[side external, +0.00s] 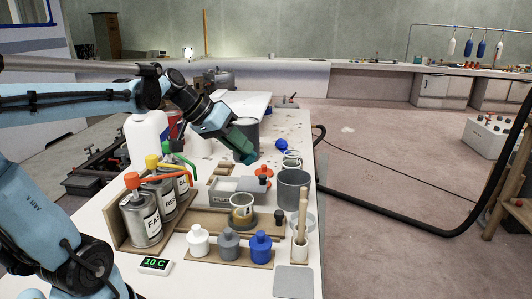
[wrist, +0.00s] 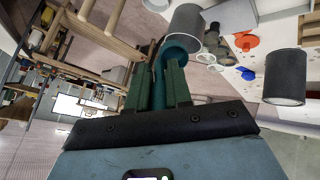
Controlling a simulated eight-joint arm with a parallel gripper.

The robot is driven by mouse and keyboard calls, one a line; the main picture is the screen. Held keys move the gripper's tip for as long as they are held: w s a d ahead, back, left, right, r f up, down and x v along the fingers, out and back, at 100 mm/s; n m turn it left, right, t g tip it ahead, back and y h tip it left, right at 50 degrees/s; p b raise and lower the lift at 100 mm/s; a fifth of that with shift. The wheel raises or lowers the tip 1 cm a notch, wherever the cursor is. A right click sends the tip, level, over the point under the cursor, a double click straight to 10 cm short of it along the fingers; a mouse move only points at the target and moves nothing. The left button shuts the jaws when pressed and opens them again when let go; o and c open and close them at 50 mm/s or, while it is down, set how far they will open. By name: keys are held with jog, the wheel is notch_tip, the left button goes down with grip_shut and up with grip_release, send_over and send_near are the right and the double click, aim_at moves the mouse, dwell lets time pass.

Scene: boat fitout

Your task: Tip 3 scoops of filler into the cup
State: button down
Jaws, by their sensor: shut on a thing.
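My gripper (side external: 243,150) is shut on a teal scoop-like piece (wrist: 180,46), held tilted above the bench behind the filler box. What is inside the piece cannot be seen. The grey filler box (side external: 226,196), its label partly readable, sits mid-bench, in front of and below my gripper. A small cup with a tan band (side external: 243,212) stands in front of the box. A larger grey cup (side external: 293,188) stands to its right; it probably is the grey one beyond my fingertips in the wrist view (wrist: 187,22). Which cup is meant is unclear.
Cans with coloured spouts (side external: 145,218) stand at left. White, grey and blue bottles (side external: 229,243) line the front, beside an upright wooden-handled brush (side external: 301,225). A dark grey pot (side external: 246,136) stands behind my gripper. The bench's right edge is close.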

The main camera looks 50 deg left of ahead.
aim_at(245, 163)
jog(key=m+g, duration=0.1)
jog(key=g, duration=0.1)
jog(key=w+d+m+g, duration=0.1)
jog(key=shift+f+m+g, duration=0.3)
jog(key=shift+g, duration=0.1)
jog(key=shift+w+a+r+m+g+y, duration=0.15)
jog(key=shift+m+g+y, duration=0.35)
jog(key=shift+g, duration=0.5)
jog(key=shift+w+a+r+m+g+y, duration=0.15)
jog(key=shift+a+r+m+g+y, duration=0.2)
jog(key=shift+g+y, duration=0.25)
jog(key=shift+g, duration=0.5)
jog(key=shift+f, duration=2.5)
